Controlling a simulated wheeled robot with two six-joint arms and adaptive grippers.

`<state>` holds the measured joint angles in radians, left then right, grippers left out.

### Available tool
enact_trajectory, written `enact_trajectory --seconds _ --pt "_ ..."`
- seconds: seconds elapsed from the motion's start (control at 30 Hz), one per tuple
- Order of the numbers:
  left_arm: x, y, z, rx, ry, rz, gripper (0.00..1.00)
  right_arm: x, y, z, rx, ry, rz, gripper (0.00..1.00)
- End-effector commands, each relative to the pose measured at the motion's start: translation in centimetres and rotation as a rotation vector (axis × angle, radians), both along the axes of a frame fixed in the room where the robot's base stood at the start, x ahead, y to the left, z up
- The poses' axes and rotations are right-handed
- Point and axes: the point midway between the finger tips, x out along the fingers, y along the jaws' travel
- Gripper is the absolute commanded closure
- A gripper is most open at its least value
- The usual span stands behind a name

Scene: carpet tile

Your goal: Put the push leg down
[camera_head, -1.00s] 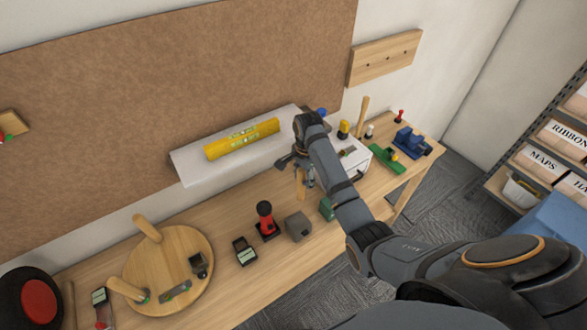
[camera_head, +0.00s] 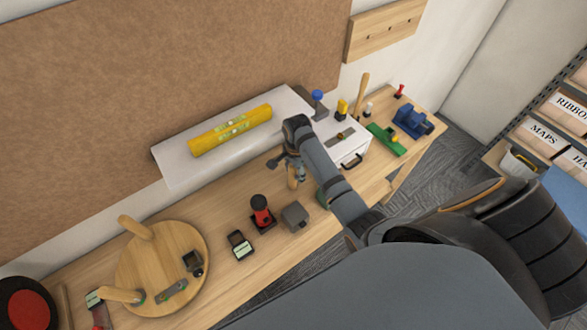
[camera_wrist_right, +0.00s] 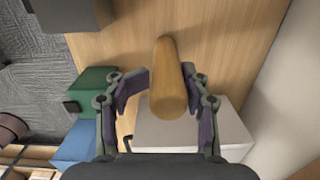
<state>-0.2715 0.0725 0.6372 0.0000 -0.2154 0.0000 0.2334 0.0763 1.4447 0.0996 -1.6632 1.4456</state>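The push leg (camera_wrist_right: 168,85), a plain round wooden peg, sits between the two fingers of my right gripper (camera_wrist_right: 166,72) in the right wrist view. The fingertips close on it from both sides. In the head view the leg (camera_head: 293,176) points downward below my right gripper (camera_head: 291,163), over the wooden bench (camera_head: 225,277) and in front of the white unit. I cannot tell whether its lower end touches the bench. A round wooden seat (camera_head: 190,238) lies at the left with two similar legs (camera_head: 135,228) standing on it. My left gripper is not in view.
A grey block (camera_head: 295,216), a red-and-black tool (camera_head: 262,212) and a small device (camera_head: 240,245) stand near the leg. Bare bench lies between the seat and the unit.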

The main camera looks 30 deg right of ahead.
Motion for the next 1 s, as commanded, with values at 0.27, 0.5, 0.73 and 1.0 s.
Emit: enact_trajectory --seconds 0.27,0.5,0.73,1.0 --pt "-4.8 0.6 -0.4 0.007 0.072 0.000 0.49 0.1 0.0 0.1 0.001 -0.001 0.001 0.30" --pt "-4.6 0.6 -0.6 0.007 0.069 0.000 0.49 0.2 0.0 0.6 0.000 -0.004 0.001 0.30" --pt "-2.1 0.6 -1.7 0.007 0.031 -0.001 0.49 0.2 -0.2 4.6 0.000 -0.007 0.001 0.30" --pt "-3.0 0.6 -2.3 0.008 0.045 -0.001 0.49 0.0 -0.2 7.5 0.001 -0.003 0.000 0.30"
